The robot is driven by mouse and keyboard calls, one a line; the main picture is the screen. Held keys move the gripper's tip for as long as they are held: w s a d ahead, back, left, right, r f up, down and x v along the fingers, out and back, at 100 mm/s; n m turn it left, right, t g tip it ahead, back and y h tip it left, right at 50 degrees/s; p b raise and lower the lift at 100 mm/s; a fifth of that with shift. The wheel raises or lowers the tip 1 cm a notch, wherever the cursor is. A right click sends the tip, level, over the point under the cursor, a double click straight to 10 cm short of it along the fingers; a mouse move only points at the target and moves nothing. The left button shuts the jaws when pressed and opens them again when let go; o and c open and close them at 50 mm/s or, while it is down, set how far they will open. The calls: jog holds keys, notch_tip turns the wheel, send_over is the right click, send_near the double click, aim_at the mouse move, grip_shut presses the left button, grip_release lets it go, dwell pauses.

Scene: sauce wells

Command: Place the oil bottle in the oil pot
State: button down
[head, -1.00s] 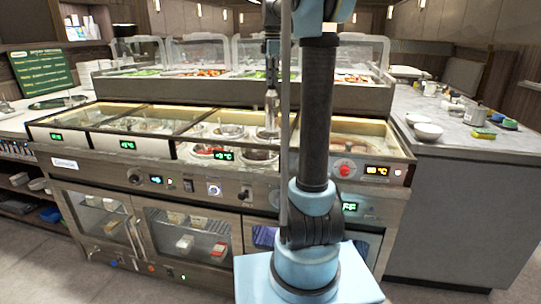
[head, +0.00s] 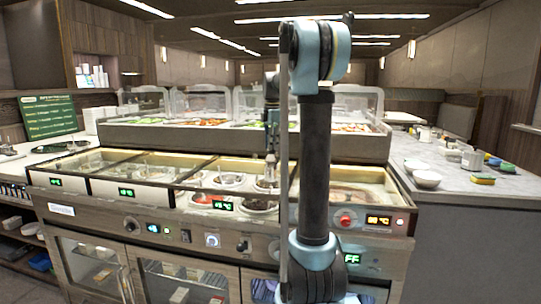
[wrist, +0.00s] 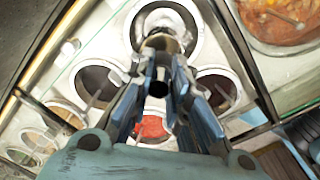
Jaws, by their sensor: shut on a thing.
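My gripper (head: 271,148) points down over the sauce counter and is shut on the oil bottle (head: 270,168), a slim clear bottle held upright. In the wrist view my gripper (wrist: 162,55) closes around the bottle's neck, and the clear bottle body (wrist: 165,20) shows beyond the fingers. The bottle is over or inside a round pale-rimmed pot (wrist: 198,22), which seems to be the oil pot. In the head view this pot (head: 262,185) is partly hidden by the bottle. I cannot tell whether the bottle touches the pot's bottom.
Neighbouring wells hold dark sauce (wrist: 98,85) and red sauce (wrist: 152,127), with spoons in some. A large tray of red-brown food (wrist: 280,22) lies to the right behind a divider. Glass-shielded food trays (head: 205,122) stand behind. A side counter (head: 455,195) carries bowls.

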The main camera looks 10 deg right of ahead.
jog(key=shift+f, duration=1.75)
jog(key=c, duration=1.5)
grip_release()
jog(key=shift+f, duration=0.1)
jog(key=shift+c, duration=0.2)
notch_tip(320, 180, up, 12)
jog(key=shift+s, duration=0.2)
